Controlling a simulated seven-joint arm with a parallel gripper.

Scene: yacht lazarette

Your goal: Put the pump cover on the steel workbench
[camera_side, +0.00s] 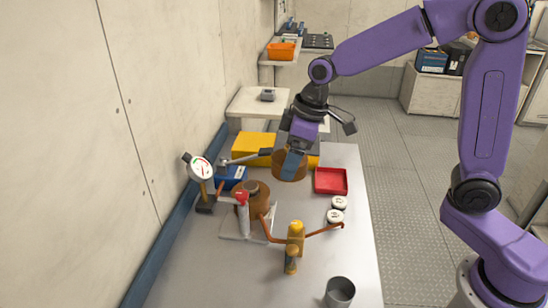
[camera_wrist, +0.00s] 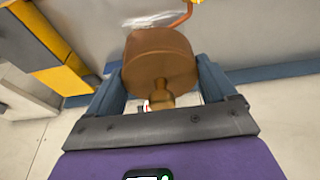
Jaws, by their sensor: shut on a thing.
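The pump cover (camera_side: 287,172) is a brown round piece, held in the air above the far part of the steel workbench (camera_side: 190,265). In the wrist view the pump cover (camera_wrist: 160,58) shows a wide round body with a short knob toward the camera. My gripper (camera_side: 293,163) is shut on it, with a blue finger on each side in the wrist view (camera_wrist: 160,75). A brown pump body (camera_side: 255,201) stands on a pale plate on the bench, nearer the camera and left of the held cover.
A red tray (camera_side: 331,181), white round pieces (camera_side: 336,216), a grey cup (camera_side: 340,292) and a yellow box (camera_side: 252,149) also stand there. The near-left bench is clear.

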